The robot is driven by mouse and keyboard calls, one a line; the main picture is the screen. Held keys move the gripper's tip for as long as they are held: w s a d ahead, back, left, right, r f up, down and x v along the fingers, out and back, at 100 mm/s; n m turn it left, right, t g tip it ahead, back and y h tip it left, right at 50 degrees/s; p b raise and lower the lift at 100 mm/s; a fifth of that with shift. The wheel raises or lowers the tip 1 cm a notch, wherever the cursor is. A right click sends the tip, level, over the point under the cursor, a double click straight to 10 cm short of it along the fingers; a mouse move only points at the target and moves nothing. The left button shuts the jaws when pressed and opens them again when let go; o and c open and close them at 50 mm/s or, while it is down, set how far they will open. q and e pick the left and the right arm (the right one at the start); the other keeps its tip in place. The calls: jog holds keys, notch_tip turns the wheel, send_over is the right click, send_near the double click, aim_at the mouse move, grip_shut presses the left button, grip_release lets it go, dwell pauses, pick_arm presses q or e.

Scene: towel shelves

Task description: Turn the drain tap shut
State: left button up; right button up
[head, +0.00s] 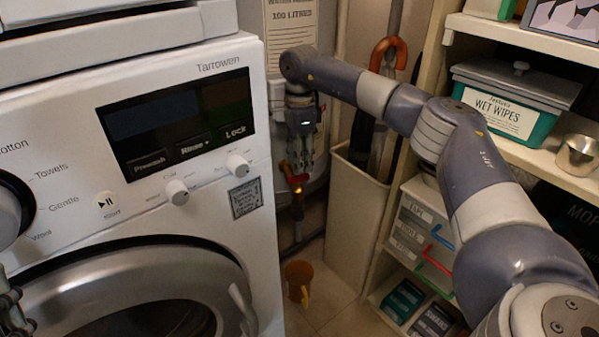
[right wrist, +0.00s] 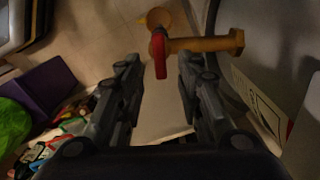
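The drain tap has a red lever (head: 296,180) and a brass body (head: 297,197), low on the water tank behind the washing machine's right side. In the right wrist view its red lever (right wrist: 158,54) points down the picture from the left end of the brass body (right wrist: 208,44). My right gripper (head: 301,168) is just above the tap, pointing down. In the right wrist view its fingers (right wrist: 160,64) are apart, with the lever's end between or just beyond the tips; contact cannot be told. My left gripper (head: 10,308) shows only partly at the lower left edge.
The washing machine (head: 255,150) stands close left of my right gripper. A pale bin (head: 352,220) with an umbrella is on the right, beside shelves (head: 520,40) with wipes and drawers. An amber jug (head: 298,278) stands on the floor below the tap.

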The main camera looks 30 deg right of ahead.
aim_at(299, 176)
notch_tip(299, 176, up, 6)
jog(key=shift+a, duration=0.1)
dwell(0.6)
